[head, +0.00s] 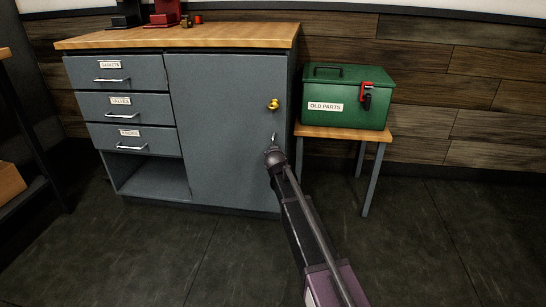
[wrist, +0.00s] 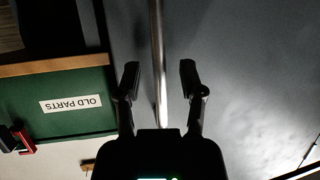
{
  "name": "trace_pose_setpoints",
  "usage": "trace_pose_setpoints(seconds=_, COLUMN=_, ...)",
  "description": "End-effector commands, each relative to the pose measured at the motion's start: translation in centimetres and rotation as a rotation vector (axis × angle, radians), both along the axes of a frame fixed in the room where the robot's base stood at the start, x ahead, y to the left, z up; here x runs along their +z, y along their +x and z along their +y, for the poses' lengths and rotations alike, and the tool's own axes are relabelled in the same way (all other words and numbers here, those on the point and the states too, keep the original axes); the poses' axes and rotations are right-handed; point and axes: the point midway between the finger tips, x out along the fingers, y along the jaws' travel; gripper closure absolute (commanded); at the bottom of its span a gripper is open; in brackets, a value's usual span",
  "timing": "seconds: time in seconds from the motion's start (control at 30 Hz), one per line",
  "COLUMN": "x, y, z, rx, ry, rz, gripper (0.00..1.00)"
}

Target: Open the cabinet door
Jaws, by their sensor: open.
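The grey cabinet door (head: 215,125) is shut, on the right half of the cabinet front. A brass knob or lock (head: 272,104) sits near its right edge. A small silver piece, seemingly the upper end of a handle (head: 273,137), shows below it, just above my gripper (head: 274,156). In the wrist view, my gripper (wrist: 159,76) is open, its fingers on either side of a silver bar (wrist: 157,30). The fingers look apart from the bar. The bar's lower part is hidden behind the gripper body.
A green box labelled OLD PARTS (head: 345,97) stands on a small wooden-topped table (head: 345,133) close to the cabinet's right; the box is upside down in the wrist view (wrist: 70,101). Three labelled drawers (head: 122,105) are left of the door. The floor in front is clear.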

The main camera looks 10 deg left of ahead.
Motion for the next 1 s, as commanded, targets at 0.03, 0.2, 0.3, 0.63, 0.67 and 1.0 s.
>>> trace_pose_setpoints(seconds=0.03, x=-0.26, y=0.48, z=0.10, rx=0.000, ry=0.000, rz=0.000, gripper=0.49)
trace_pose_setpoints(seconds=0.2, x=-0.40, y=0.92, z=0.15, rx=0.000, ry=0.000, rz=0.000, gripper=0.49)
trace_pose_setpoints(seconds=0.3, x=-0.38, y=0.94, z=0.14, rx=0.000, ry=0.000, rz=0.000, gripper=0.49)
trace_pose_setpoints(seconds=0.63, x=-0.37, y=0.91, z=0.13, rx=0.000, ry=0.000, rz=0.000, gripper=0.91)
trace_pose_setpoints(seconds=0.67, x=-0.37, y=0.91, z=0.13, rx=0.000, ry=0.000, rz=0.000, gripper=0.99)
trace_pose_setpoints(seconds=1.0, x=-0.36, y=0.82, z=-0.05, rx=-0.002, ry=0.000, rz=0.000, gripper=1.00)
